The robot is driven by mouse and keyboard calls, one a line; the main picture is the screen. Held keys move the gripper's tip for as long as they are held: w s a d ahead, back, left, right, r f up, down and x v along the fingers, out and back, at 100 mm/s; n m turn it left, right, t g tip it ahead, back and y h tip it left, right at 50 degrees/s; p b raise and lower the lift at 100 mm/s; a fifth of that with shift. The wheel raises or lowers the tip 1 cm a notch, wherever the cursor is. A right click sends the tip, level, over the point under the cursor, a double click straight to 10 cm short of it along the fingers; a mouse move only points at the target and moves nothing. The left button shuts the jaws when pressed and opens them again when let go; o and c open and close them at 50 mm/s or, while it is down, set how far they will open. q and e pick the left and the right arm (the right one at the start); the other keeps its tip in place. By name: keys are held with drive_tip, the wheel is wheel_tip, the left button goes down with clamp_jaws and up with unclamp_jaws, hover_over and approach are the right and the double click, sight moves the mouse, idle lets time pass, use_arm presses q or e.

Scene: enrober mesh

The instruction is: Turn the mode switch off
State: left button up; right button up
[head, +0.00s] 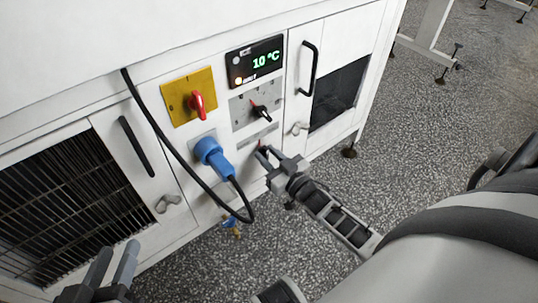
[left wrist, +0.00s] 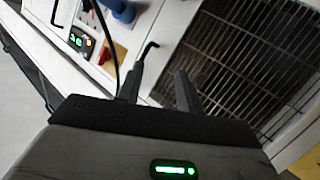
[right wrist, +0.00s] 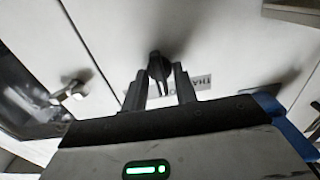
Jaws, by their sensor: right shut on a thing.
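My right gripper (head: 265,154) is low on the white cabinet front, below the grey plate (head: 243,116) that carries a black-handled rotary switch (head: 262,112). In the right wrist view its fingers (right wrist: 160,90) close around a small black knob (right wrist: 158,66) on the white panel. A small label (right wrist: 192,88) lies beside that knob, its text too small to read. In the head view the fingers mostly hide this knob, so I cannot tell which control is the mode switch. My left gripper (head: 112,264) is open and empty at the lower left; its parted fingers (left wrist: 158,85) show in the left wrist view.
A red rotary switch (head: 197,104) sits on a yellow plate (head: 177,91). A lit display (head: 257,61) reads 10 °C. A blue plug (head: 210,152) with a looping black cable (head: 174,151) is left of my right gripper. Door handles (head: 308,68) and latches (head: 299,128) stick out.

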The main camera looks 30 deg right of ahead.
idle(0.3)
drive_tip(key=o, duration=0.6)
